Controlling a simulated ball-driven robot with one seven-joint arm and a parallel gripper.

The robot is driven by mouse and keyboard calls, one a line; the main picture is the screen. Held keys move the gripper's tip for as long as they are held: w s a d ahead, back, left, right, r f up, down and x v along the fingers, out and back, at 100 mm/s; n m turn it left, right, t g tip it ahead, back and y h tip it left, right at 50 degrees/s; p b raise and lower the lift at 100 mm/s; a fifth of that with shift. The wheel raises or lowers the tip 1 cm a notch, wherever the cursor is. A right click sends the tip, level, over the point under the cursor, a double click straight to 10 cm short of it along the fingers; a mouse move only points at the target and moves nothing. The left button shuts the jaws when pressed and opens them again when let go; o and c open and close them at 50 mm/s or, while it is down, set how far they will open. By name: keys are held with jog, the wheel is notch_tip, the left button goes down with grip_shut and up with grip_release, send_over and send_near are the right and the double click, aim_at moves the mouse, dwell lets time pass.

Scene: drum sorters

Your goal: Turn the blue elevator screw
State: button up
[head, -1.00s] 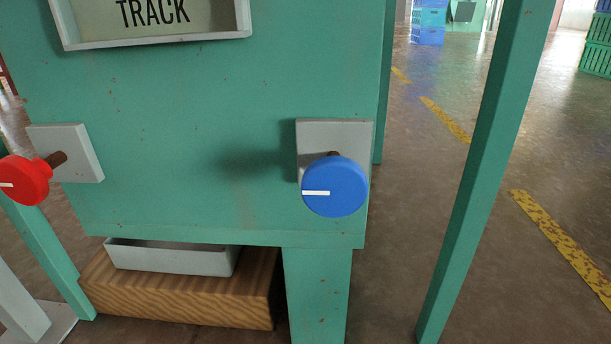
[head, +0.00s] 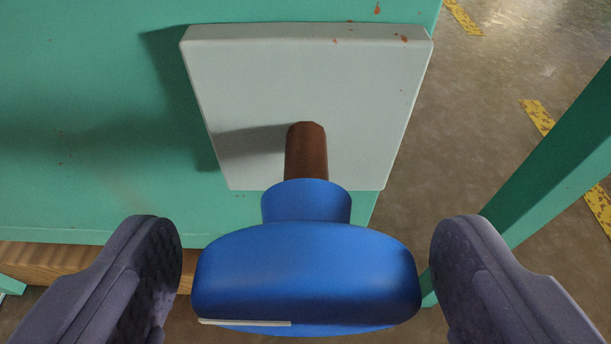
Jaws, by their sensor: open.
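The blue elevator screw's round knob (head: 305,270) fills the lower middle of the head view. A white mark lies along its lower left edge. Its brown shaft (head: 306,152) runs into a pale grey plate (head: 365,100) on the green panel. My gripper (head: 306,265) is open, with one dark finger on each side of the knob. A small gap shows between the knob and each finger, so neither visibly touches it.
The green panel (head: 80,130) stands behind the plate. A green post (head: 555,150) rises close on the right. A wooden block (head: 60,258) shows below the panel at left. Floor with yellow dashes (head: 537,117) lies beyond on the right.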

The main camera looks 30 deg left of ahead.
jog(key=shift+w+a+f, duration=0.15)
jog(key=shift+w+a, duration=0.1)
jog(key=shift+w, duration=0.2)
jog(key=c, duration=1)
jog(key=shift+d+m+g+y, duration=0.15)
jog(key=shift+m+g+y, duration=0.35)
jog(key=shift+m, duration=0.5)
jog(key=shift+d+f+m+y, duration=0.1)
jog(key=shift+m+y, duration=0.7)
jog(key=shift+m, duration=0.4)
jog(key=m+g+y, duration=0.1)
jog(key=m+y, duration=0.1)
jog(key=m, duration=0.2)
jog(key=shift+f+y, duration=0.1)
jog(key=shift+y, duration=0.2)
